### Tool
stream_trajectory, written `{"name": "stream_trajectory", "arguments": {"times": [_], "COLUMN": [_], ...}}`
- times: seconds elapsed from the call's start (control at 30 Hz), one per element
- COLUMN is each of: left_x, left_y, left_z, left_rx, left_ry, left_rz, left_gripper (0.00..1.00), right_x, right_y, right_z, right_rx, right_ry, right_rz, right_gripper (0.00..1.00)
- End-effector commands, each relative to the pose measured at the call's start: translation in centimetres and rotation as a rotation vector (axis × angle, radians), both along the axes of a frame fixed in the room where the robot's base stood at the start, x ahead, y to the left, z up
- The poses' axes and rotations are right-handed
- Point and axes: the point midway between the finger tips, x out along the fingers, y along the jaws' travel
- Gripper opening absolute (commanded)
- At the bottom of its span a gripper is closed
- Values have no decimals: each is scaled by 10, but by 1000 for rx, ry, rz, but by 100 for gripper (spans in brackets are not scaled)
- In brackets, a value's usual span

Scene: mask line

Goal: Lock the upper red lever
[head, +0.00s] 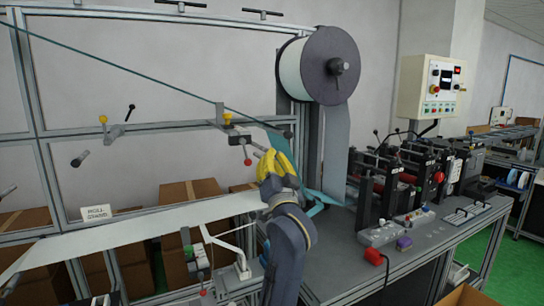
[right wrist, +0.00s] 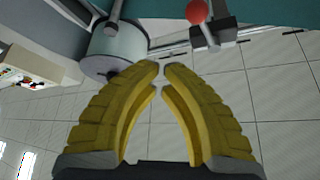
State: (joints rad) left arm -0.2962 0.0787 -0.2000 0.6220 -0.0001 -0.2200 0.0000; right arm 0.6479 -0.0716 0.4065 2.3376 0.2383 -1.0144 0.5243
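The upper red lever (head: 248,161) has a red ball end and hangs from a grey mount on the upper rail, in the middle of the head view. In the right wrist view its red ball (right wrist: 196,12) and grey shaft show at the top, beyond the fingertips. My right gripper (head: 270,154) has yellow fingers and is just right of the lever, apart from it in the picture. In the right wrist view its fingertips (right wrist: 161,67) nearly meet, with nothing between them. My left gripper is not in view.
A large roll (head: 325,65) stands above and right of the gripper. A lower lever assembly (head: 198,258) is near a white web (head: 130,228). A line machine (head: 420,175) and control panel (head: 432,87) stand right. A green cord (head: 120,66) crosses the upper left.

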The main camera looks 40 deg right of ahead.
Motion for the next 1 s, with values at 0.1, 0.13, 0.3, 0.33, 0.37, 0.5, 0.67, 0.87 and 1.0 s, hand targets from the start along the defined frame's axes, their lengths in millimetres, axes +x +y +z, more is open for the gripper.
{"name": "stream_trajectory", "arguments": {"times": [0.1, 0.13, 0.3, 0.33, 0.37, 0.5, 0.67, 0.87, 1.0], "left_x": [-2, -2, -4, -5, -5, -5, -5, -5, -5], "left_y": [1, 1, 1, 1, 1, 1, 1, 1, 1], "left_z": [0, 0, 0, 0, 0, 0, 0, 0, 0], "left_rx": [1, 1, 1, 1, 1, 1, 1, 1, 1], "left_ry": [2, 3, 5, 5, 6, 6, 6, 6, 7], "left_rz": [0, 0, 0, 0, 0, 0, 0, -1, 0], "left_gripper": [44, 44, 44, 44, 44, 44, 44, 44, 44], "right_x": [-16, -19, -35, -37, -39, -45, -47, -47, -47], "right_y": [13, 16, 29, 30, 32, 36, 38, 38, 38], "right_z": [-5, -6, -10, -11, -11, -13, -13, -13, -13], "right_rx": [1, 1, 1, 1, 1, 1, 0, 0, 1], "right_ry": [0, 1, 0, 0, 1, 1, -1, -1, 0], "right_rz": [0, 0, -1, -1, -2, -2, -1, -1, -1], "right_gripper": [0, 0, 0, 0, 0, 0, 0, 0, 0]}}
